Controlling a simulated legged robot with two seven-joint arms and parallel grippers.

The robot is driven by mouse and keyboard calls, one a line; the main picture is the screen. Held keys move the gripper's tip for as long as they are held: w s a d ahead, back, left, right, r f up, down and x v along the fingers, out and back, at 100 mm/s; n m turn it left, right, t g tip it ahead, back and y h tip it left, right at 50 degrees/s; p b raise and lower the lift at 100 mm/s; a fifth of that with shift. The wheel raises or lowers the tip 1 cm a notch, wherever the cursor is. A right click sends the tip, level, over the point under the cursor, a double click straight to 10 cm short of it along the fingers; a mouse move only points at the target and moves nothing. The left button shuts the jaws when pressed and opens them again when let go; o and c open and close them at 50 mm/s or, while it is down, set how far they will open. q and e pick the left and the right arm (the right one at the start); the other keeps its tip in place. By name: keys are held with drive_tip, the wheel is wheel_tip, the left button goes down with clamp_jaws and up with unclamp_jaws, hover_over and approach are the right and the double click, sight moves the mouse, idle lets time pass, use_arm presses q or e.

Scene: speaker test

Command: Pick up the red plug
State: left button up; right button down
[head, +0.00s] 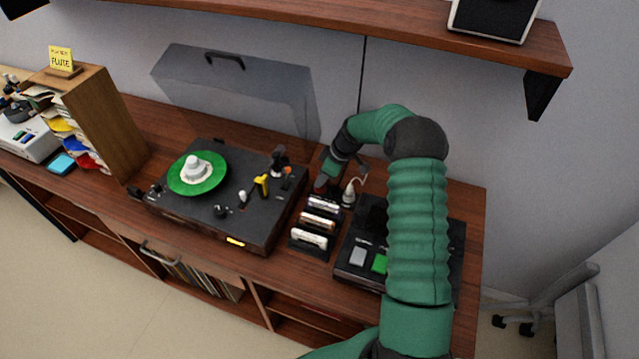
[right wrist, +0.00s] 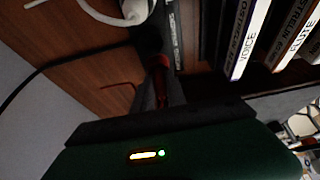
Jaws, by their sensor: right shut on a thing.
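My right arm comes in from the lower right of the head view and bends over, with its right gripper (head: 324,180) low at the table behind the cassette rack. In the right wrist view the dark fingers of the right gripper (right wrist: 161,88) are shut on the red plug (right wrist: 158,62). Only a narrow dark red part of the plug shows between the fingers. A thin red cable (right wrist: 112,86) lies to the left of the fingers. I cannot make out the red plug in the head view. My left gripper is not in view.
A white plug (head: 349,194) with a pale cable stands close to the gripper. A shelf (head: 400,17) hangs above.

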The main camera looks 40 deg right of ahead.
wheel_tip(320, 180, up, 10)
drive_tip(key=shift+f, duration=0.2)
drive_tip(key=shift+a+r, duration=0.1)
drive_tip(key=shift+r, duration=0.15)
drive_tip(key=shift+f, duration=0.1)
drive_tip(key=shift+s+d+f+p, duration=0.4)
drive_tip(key=shift+s+f+p, duration=0.3)
drive_tip(key=shift+f+p, duration=0.25)
drive_tip(key=shift+s+d+f+p, duration=0.45)
drive_tip(key=shift+s+f+p, duration=0.3)
drive_tip(key=shift+f, duration=0.25)
drive_tip(key=shift+s+d+f+p, duration=0.4)
drive_tip(key=shift+s+f+p, duration=0.35)
drive_tip(key=shift+f, duration=0.25)
drive_tip(key=shift+d+f+b, duration=0.1)
drive_tip(key=shift+f+b, duration=0.45)
drive_tip(key=shift+f, duration=0.3)
